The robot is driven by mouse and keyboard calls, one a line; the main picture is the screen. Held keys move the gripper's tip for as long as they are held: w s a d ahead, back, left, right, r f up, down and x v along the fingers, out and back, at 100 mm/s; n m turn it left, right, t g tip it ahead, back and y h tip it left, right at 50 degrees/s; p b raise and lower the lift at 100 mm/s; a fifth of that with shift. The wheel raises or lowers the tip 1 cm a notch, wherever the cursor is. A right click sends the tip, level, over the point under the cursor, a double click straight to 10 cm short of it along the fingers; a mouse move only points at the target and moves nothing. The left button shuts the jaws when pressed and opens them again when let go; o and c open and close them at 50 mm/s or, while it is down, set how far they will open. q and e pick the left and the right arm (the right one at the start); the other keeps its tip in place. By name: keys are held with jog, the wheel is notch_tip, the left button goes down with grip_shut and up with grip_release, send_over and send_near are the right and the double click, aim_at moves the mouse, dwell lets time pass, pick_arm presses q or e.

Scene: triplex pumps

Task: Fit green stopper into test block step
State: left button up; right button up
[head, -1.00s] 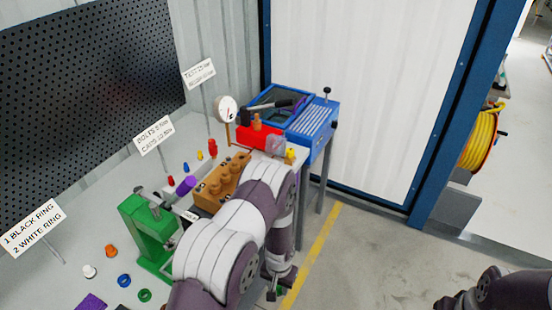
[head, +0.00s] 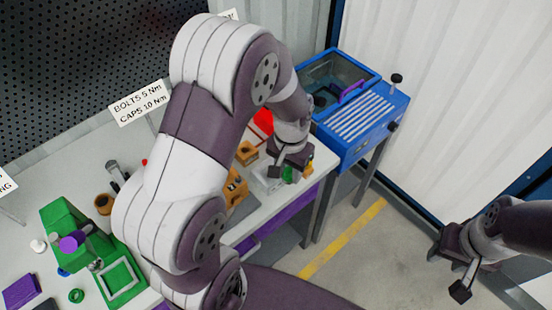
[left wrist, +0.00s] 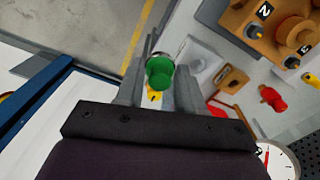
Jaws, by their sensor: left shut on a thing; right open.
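The green stopper (head: 288,175) is between the fingers of my left gripper (head: 287,160), at the far right end of the bench. In the left wrist view the stopper (left wrist: 160,72) shows its round green head at the fingertips. A pale grey block (head: 265,181), possibly the test block, lies beside and below the gripper; it also shows in the left wrist view (left wrist: 198,58). I cannot tell whether the stopper touches it. A yellow piece (left wrist: 154,95) shows just past the stopper. My right gripper (head: 455,275) is open and empty over the floor at right.
The orange pump block (head: 236,188) is partly hidden behind my left arm. A brown wooden block (head: 247,153) and a red tray (head: 263,122) are near the left gripper. A blue cabinet (head: 362,115) stands beyond the bench end. A green fixture (head: 65,225) stands at left.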

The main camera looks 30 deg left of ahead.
pick_arm(q)
jog(key=w+a+f, duration=0.1)
jog(key=a+f, duration=0.1)
jog(key=w+a+f+p, duration=0.1)
jog(key=w+a+f, duration=0.1)
jog(key=a, duration=0.1)
jog(key=w+a+f+p, duration=0.1)
jog(key=w+a+f, duration=0.1)
jog(key=a, duration=0.1)
jog(key=shift+w+a, duration=0.1)
jog(key=shift+w, duration=0.05)
jog(key=f, duration=0.1)
jog(key=f+p, duration=0.1)
jog(key=f, duration=0.1)
jog(key=shift+s+f, duration=0.1)
jog(key=shift+s, duration=0.3)
jog(key=shift+f, duration=0.15)
jog(key=shift+c, duration=0.3)
jog(key=shift+w+f, duration=0.15)
jog(key=shift+w, duration=0.05)
jog(key=o, duration=1.1)
jog(key=shift+w, duration=0.1)
pick_arm(e)
jog(key=r, duration=0.3)
jog(key=shift+s+a+r, duration=0.1)
jog(key=shift+s+r, duration=0.15)
jog(key=shift+s, duration=0.15)
